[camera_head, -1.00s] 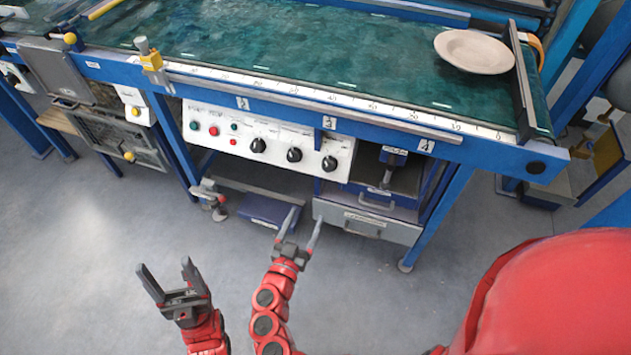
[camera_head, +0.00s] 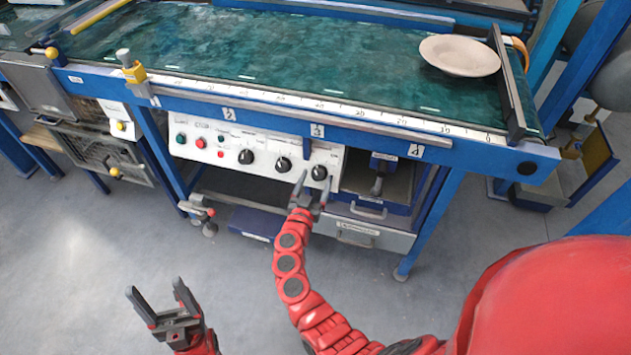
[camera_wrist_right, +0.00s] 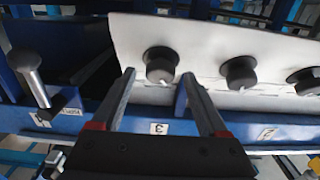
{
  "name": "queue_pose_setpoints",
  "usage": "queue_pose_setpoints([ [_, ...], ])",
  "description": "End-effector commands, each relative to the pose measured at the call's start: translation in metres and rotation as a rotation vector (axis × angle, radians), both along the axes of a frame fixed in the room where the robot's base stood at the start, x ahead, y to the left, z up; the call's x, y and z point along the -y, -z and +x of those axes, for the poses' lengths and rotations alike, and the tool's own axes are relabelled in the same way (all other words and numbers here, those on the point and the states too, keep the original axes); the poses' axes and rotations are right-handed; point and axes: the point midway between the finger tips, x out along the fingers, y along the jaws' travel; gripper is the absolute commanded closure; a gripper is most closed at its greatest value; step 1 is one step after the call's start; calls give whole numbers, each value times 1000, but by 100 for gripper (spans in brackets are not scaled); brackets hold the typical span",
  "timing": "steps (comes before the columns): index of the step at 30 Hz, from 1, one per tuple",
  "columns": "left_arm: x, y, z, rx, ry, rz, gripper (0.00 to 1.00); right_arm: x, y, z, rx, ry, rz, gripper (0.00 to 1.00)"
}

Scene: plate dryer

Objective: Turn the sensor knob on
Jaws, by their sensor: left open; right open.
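The white control panel (camera_head: 205,141) under the conveyor's front rail has a row of three black knobs: a left knob (camera_head: 246,156), a middle knob (camera_head: 283,164) and a right knob (camera_head: 319,172). Their labels are too small to read, so I cannot tell which is the sensor knob. My right gripper (camera_head: 314,181) is open at the right knob. In the right wrist view, this knob (camera_wrist_right: 160,64) appears between and just beyond the open fingertips (camera_wrist_right: 156,76); contact is unclear. My left gripper (camera_head: 154,288) is open and empty, low over the floor.
A green conveyor (camera_head: 290,55) with a blue frame runs above the panel, carrying a beige plate (camera_head: 460,56) at right. A grey drawer (camera_head: 358,233) and a blue box (camera_head: 256,222) are below. A yellow-topped clamp (camera_head: 133,72) is on the rail. The floor in front is clear.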

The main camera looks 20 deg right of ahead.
Motion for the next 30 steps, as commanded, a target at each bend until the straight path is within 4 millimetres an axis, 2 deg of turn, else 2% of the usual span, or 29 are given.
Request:
queue_pose_setpoints([
  [6,0,0,0,0,0,0,30,0,0,0,0,0,0,23],
  [7,0,0,0,0,0,0,30,0,0,0,0,0,0,27],
  [19,0,0,0,0,0,0,30,0,0,0,-1,0,-1,99],
  [30,0,-8,0,0,0,0,30,-1,-2,1,17,20,29,100],
])
